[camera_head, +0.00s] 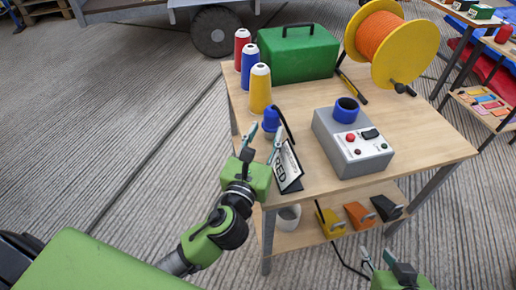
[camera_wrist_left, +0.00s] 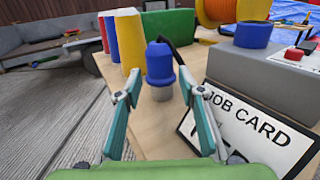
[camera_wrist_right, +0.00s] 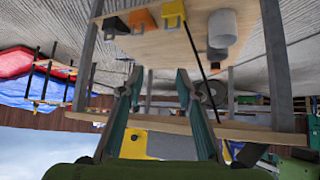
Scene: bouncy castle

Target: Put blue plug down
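The blue plug (camera_head: 270,120) stands upright on the table top near its left edge, its black cable arching off its top to the right. In the left wrist view the plug (camera_wrist_left: 160,65) has its grey end downward, just beyond and between the spread fingertips. My left gripper (camera_head: 262,153) is open, with a gap visible on both sides of the plug. My right gripper (camera_head: 384,262) is open and empty, low in front of the table; its fingers (camera_wrist_right: 160,85) are apart in the right wrist view.
A job card stand (camera_head: 288,167) is right beside my left gripper. A grey control box (camera_head: 350,143) with a blue ring stands to its right. Yellow (camera_head: 260,90), blue and red cones, a green case (camera_head: 298,53) and a cable reel (camera_head: 402,52) are behind. Pedals (camera_head: 357,214) occupy the lower shelf.

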